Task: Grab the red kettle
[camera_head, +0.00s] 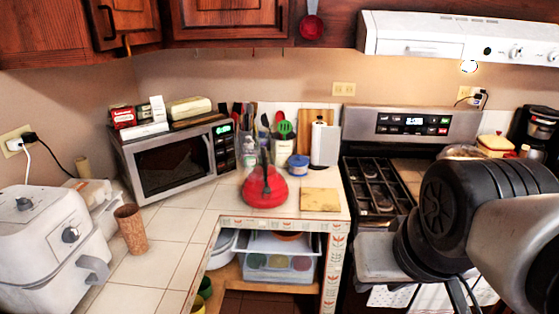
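The red kettle (265,189) stands upright on the tiled counter, in front of the utensils and right of the microwave. It has a wide, low red body and a dark handle rising above it. My arm (450,215) is at the lower right, in front of the stove, well apart from the kettle. I cannot make out the fingers of my gripper or anything held there.
A microwave (178,160) stands left of the kettle. Behind the kettle are a utensil crock, a blue-lidded tub (298,165) and a paper towel roll (325,143). A wooden board (320,200) lies to its right. An air fryer (50,240) and brown cup (131,229) stand at left.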

